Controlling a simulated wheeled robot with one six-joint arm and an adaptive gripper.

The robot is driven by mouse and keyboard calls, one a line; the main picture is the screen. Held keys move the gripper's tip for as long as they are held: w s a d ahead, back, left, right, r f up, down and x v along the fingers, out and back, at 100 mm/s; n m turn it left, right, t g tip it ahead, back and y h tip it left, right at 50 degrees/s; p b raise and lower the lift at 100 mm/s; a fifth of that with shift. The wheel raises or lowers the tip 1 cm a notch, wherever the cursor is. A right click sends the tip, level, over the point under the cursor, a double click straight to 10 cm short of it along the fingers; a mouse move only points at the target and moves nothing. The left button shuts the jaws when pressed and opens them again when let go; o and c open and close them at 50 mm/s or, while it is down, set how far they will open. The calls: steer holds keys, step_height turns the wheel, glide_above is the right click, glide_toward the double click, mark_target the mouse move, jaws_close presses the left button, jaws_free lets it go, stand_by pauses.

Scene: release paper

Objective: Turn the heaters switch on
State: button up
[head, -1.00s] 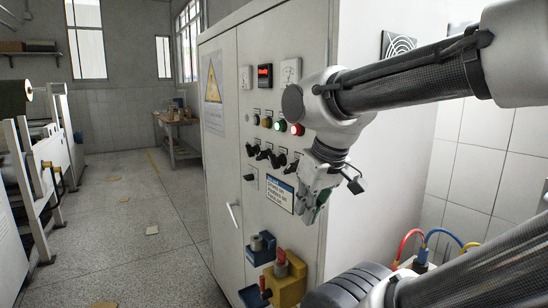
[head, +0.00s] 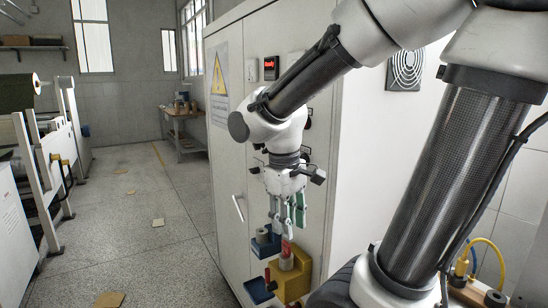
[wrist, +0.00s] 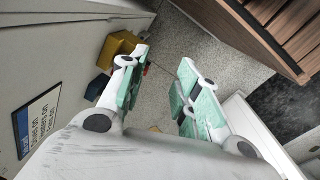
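The grey control cabinet (head: 225,150) stands in the middle of the head view. My arm covers most of its front panel, so the row of switches and lamps is largely hidden. Bits of dark switches (head: 256,163) show left of my wrist, and I cannot tell which is the heaters switch. My gripper (head: 287,222) points down in front of the panel's lower part, above the yellow socket box. In the wrist view my gripper (wrist: 163,62) has its green-padded fingers apart, with only floor between them. A blue-and-white label (wrist: 38,118) is on the panel at left there.
Below the gripper, a blue socket box (head: 265,242) and a yellow socket box (head: 288,278) stick out from the cabinet. A red digital display (head: 270,68) sits high on the panel.

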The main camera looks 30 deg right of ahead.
steer(key=w+r+n+g+h, duration=0.2)
steer(key=w+n+h, duration=1.2)
steer(key=w+n, duration=0.4)
step_height(320, 180, up, 7)
steer(key=w+n+t+h, duration=0.2)
steer(key=n+h, duration=0.1)
steer(key=n, duration=0.3)
steer(key=d, duration=0.8)
steer(key=shift+s+f, duration=0.15)
jaws_close()
